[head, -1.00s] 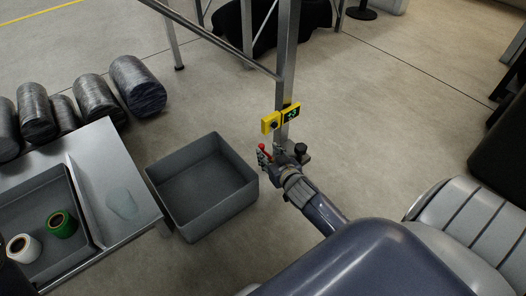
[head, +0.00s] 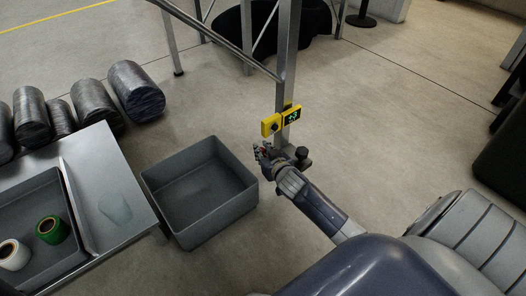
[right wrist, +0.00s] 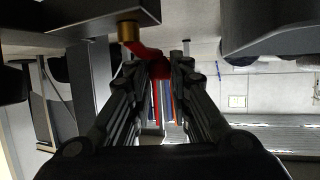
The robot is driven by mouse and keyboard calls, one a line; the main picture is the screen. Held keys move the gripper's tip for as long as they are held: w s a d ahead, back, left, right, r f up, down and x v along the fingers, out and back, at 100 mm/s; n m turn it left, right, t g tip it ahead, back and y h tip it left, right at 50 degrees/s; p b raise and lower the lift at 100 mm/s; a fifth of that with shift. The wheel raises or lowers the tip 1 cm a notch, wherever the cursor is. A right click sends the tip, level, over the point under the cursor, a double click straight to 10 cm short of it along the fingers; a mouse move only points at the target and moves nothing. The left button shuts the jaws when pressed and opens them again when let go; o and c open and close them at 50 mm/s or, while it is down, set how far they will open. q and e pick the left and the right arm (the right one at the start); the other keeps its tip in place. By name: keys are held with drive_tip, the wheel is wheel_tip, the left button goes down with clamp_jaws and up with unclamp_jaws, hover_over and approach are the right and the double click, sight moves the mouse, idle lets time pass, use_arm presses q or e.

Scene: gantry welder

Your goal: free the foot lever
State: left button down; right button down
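The foot lever (right wrist: 142,50) is red and comes from a brass-coloured pivot (right wrist: 128,31) under a dark plate in the right wrist view. Its rounded end lies between the fingertips of my right gripper (right wrist: 163,72), which look closed against both its sides. In the head view my right gripper (head: 264,153) is low beside the foot of a steel post (head: 287,70). Only a bit of the red lever shows there among the fingers, which hide the rest. My left gripper is not in view.
A yellow box (head: 270,125) and a green sign (head: 292,115) are on the post just above my right gripper. An open grey bin (head: 190,233) stands close on the left. Beyond it is a table (head: 98,150) with a tray of spools. Floor to the post's right is clear.

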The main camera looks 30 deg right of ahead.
drive_tip(key=shift+w+r+m, duration=0.1)
drive_tip(key=shift+m, duration=0.2)
drive_tip(key=shift+h, duration=0.5)
drive_tip(key=shift+d+m, duration=0.15)
drive_tip(key=shift+m, duration=0.25)
drive_tip(key=shift+h, duration=0.3)
drive_tip(key=c, duration=1.5)
unclamp_jaws()
drive_tip(key=shift+n+y, duration=0.5)
drive_tip(key=shift+y, duration=0.1)
